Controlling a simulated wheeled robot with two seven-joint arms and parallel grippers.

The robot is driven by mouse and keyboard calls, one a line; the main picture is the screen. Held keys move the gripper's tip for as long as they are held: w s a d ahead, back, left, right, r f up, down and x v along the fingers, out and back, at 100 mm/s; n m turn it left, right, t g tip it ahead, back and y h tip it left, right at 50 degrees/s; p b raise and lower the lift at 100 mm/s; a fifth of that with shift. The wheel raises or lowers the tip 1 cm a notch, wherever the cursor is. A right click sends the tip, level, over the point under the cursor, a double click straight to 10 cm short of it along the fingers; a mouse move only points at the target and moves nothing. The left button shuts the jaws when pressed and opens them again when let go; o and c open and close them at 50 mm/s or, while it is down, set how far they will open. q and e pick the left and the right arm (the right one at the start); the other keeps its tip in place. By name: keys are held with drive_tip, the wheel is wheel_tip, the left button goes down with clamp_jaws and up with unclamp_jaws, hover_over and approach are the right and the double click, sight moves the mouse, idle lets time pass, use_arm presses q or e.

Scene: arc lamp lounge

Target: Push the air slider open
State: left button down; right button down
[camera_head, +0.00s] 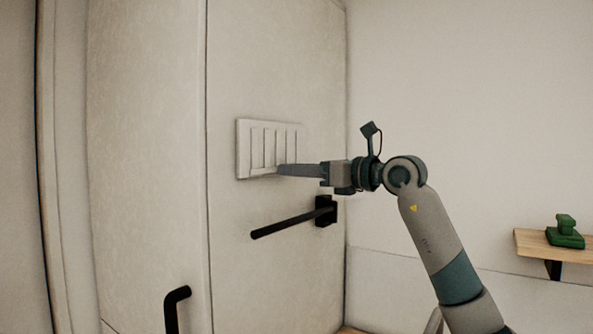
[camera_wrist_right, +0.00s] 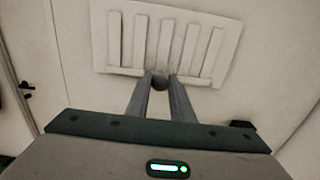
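The air slider is a pale slatted vent panel (camera_head: 243,150) on the light door, with several upright slats. In the right wrist view the vent panel (camera_wrist_right: 116,71) fills the upper middle, with a small dark round knob (camera_wrist_right: 159,81) at its lower edge. My right gripper (camera_head: 281,170) reaches in from the right, its tips at the panel's lower part. In the right wrist view my right gripper's fingers (camera_wrist_right: 160,78) are apart, one on each side of the knob. I cannot tell whether they touch it. My left gripper is not in view.
A black bar handle (camera_head: 290,223) juts out just below my right gripper. A second black handle (camera_head: 175,305) is lower left. A wooden shelf (camera_head: 530,245) with a green object (camera_head: 565,234) is at the right. The wall above the shelf is bare.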

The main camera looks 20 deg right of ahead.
drive_tip(key=shift+w+d+r, duration=0.15)
drive_tip(key=shift+w+d, duration=0.5)
drive_tip(key=shift+d, duration=0.3)
drive_tip(key=c, duration=1.7)
unclamp_jaws()
drive_tip(key=shift+o, duration=0.7)
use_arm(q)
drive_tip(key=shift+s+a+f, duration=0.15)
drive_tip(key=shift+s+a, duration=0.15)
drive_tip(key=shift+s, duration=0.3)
use_arm(e)
drive_tip(key=shift+w, duration=0.1)
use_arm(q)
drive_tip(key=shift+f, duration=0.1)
use_arm(e)
drive_tip(key=shift+s+d, duration=0.1)
drive_tip(key=shift+s, duration=0.1)
